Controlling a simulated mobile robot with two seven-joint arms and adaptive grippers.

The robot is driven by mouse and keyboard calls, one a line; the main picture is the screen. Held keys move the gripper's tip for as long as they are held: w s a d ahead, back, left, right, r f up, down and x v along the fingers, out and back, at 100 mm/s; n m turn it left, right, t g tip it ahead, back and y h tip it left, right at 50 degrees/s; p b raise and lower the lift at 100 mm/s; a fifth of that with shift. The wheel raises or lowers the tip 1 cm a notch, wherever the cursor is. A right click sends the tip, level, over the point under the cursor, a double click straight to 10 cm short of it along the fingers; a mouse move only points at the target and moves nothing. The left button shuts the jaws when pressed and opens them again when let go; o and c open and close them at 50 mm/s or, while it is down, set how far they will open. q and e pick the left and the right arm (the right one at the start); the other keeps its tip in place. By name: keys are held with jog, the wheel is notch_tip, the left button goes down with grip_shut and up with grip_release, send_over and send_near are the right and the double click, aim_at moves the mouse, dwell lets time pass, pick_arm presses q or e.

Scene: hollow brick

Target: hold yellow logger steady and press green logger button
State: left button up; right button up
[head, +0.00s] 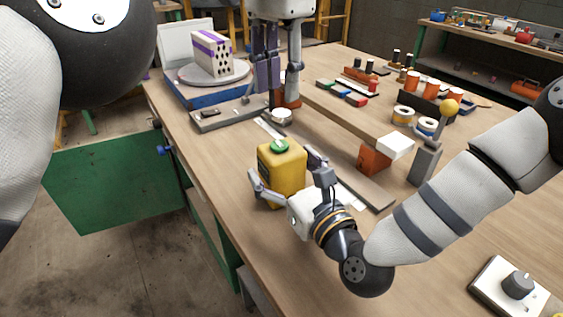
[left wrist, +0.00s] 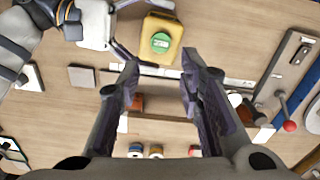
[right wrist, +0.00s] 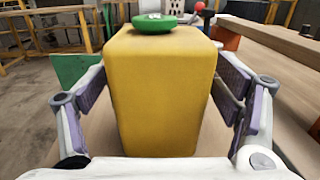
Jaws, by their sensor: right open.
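The yellow logger (head: 282,172) stands upright on the wooden table with its green button (head: 279,146) on top. In the left wrist view the yellow logger (left wrist: 172,28) and green button (left wrist: 160,43) lie beyond the fingertips. My right gripper (head: 282,170) is open around the logger, one finger on each side. In the right wrist view the logger (right wrist: 160,95) fills the space between the fingers, with small gaps visible on both sides. My left gripper (head: 275,95) is open, empty and pointing down, farther back than the logger and above the table.
A blue base with a round plate (head: 240,75) carries a hollow brick (head: 211,53) at the back left. A grey bar (head: 228,114) lies behind the logger. An orange block (head: 374,160) and a white block (head: 396,147) stand to its right. A knob box (head: 510,288) sits front right.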

jog(key=shift+w+a, duration=0.15)
jog(key=shift+w, duration=0.15)
jog(key=c, duration=1.3)
pick_arm(q)
jog(key=shift+c, duration=0.5)
pick_arm(e)
jog(key=shift+c, duration=1.1)
pick_arm(q)
grip_shut()
jog(key=shift+w, duration=0.1)
